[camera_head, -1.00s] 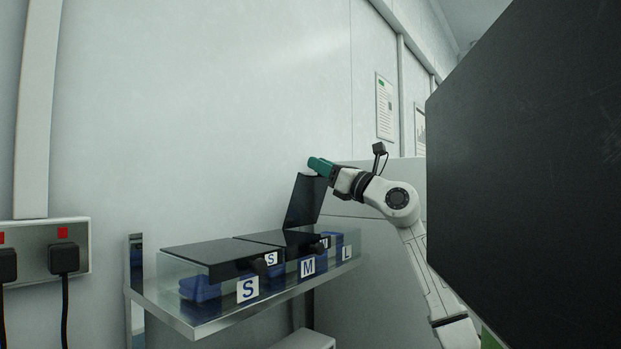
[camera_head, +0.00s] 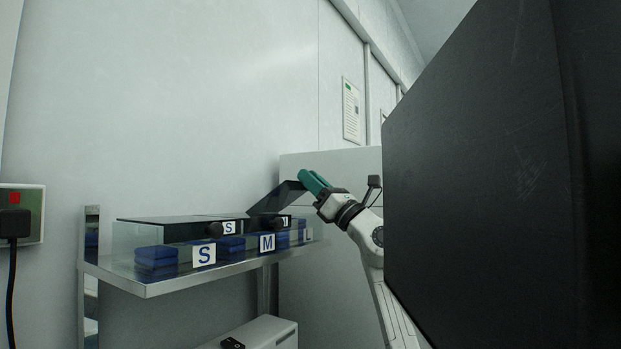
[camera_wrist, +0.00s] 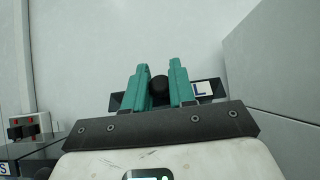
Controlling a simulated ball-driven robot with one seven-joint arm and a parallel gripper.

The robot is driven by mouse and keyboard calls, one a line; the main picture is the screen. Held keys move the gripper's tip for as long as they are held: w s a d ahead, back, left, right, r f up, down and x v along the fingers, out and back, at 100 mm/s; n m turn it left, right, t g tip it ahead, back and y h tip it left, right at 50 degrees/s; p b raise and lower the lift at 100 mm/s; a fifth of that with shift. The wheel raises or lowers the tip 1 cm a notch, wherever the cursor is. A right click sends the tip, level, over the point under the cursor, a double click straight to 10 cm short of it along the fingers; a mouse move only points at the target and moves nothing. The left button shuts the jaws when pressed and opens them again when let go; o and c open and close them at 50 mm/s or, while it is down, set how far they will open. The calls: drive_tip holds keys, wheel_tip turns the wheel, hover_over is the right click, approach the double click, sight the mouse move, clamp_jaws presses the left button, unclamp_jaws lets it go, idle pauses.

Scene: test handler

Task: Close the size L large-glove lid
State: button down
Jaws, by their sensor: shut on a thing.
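The size L lid (camera_head: 277,198) is a dark flap at the right end of the glove dispenser, tilted partly open. Its black round knob (camera_wrist: 158,91) sits between the teal fingers of my gripper (camera_wrist: 159,88) in the wrist view, beside a white "L" label (camera_wrist: 203,88). In the head view my gripper (camera_head: 314,182) is at the lid's raised upper edge, shut on the knob, which my fingers hide there. The L compartment (camera_head: 305,236) below has a pale "L" on its clear front.
The S lid (camera_head: 180,228) lies flat, and the M lid (camera_head: 268,225) looks flat too. Folded blue gloves (camera_head: 156,257) lie inside on the steel shelf (camera_head: 150,289). A large black panel (camera_head: 490,180) fills the right. A pale box wall (camera_wrist: 272,90) stands close right of my gripper.

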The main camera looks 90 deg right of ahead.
drive_tip(key=shift+f, duration=0.2)
drive_tip(key=c, duration=1)
unclamp_jaws()
drive_tip(key=shift+c, duration=0.2)
drive_tip(key=shift+f, duration=0.1)
